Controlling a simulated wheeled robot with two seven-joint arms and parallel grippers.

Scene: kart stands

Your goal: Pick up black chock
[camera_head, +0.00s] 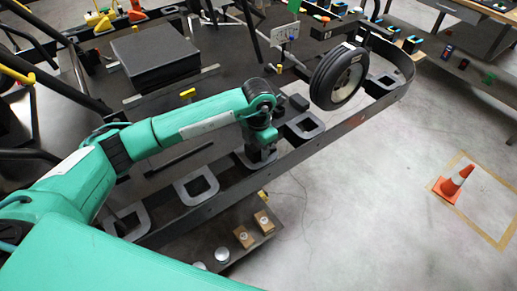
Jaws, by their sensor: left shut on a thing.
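My left arm reaches in from the left, and its gripper (260,153) points down over the grey frame along the near side of the kart stand. The gripper is shut on a small dark thing, which I take to be the black chock (256,157). The fingers hide much of it, and I cannot tell whether it still touches the frame. Other small black blocks (298,102) lie just right of the gripper, near the wheel. My right gripper is not in view.
A black wheel (338,77) stands upright right of the gripper. A black box (155,56) sits behind my arm. Grey square brackets (196,185) line the frame. Small boxes (243,236) lie on a lower shelf.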

